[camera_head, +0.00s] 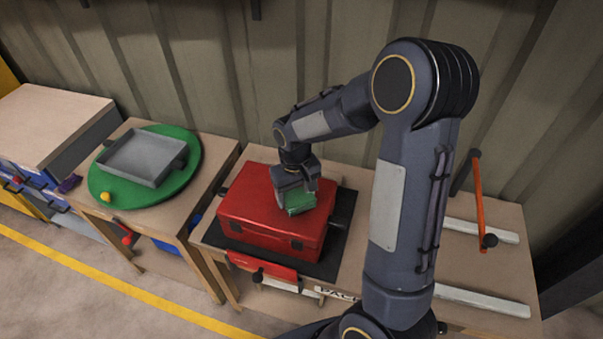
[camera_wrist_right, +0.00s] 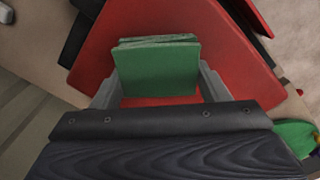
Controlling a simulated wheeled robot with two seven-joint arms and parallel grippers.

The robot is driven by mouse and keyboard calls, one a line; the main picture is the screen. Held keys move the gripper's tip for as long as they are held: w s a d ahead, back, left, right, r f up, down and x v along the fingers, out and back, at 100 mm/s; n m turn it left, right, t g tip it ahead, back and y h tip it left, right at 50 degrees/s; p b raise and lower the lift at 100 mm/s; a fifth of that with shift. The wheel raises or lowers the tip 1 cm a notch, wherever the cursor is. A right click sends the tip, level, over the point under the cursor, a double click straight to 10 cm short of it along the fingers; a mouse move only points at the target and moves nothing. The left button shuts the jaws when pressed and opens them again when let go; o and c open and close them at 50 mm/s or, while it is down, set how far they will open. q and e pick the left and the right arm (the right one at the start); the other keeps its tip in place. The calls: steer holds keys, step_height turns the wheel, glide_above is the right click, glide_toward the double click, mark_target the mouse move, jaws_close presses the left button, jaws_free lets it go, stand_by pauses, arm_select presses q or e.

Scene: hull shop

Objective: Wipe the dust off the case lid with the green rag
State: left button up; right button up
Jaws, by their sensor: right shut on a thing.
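A red case (camera_head: 270,225) with a closed lid sits on a dark mat (camera_head: 327,250) on the wooden bench. My right gripper (camera_head: 297,196) is over the lid, right of its middle, shut on the green rag (camera_head: 300,204). In the right wrist view the folded rag (camera_wrist_right: 158,70) is between the two fingers, with the red lid (camera_wrist_right: 215,45) behind it. I cannot tell whether the rag touches the lid. No dust shows clearly on the visible lid. My left gripper is not in view.
A side table at left holds a green round board (camera_head: 187,170) with a grey tray (camera_head: 140,172) and a small yellow thing (camera_head: 105,197). An orange-handled tool (camera_head: 478,200) and pale bars (camera_head: 482,300) lie at right. A corrugated wall stands behind.

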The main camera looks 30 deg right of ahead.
steer(key=r, duration=0.2)
steer(key=p, duration=0.1)
steer(key=shift+w+a+r, duration=0.25)
steer(key=shift+r, duration=0.15)
steer(key=shift+d+r+p, duration=0.1)
steer(key=shift+r+p, duration=0.6)
steer(key=shift+r, duration=0.05)
steer(key=shift+r+p, duration=1.1)
steer(key=shift+r, duration=0.4)
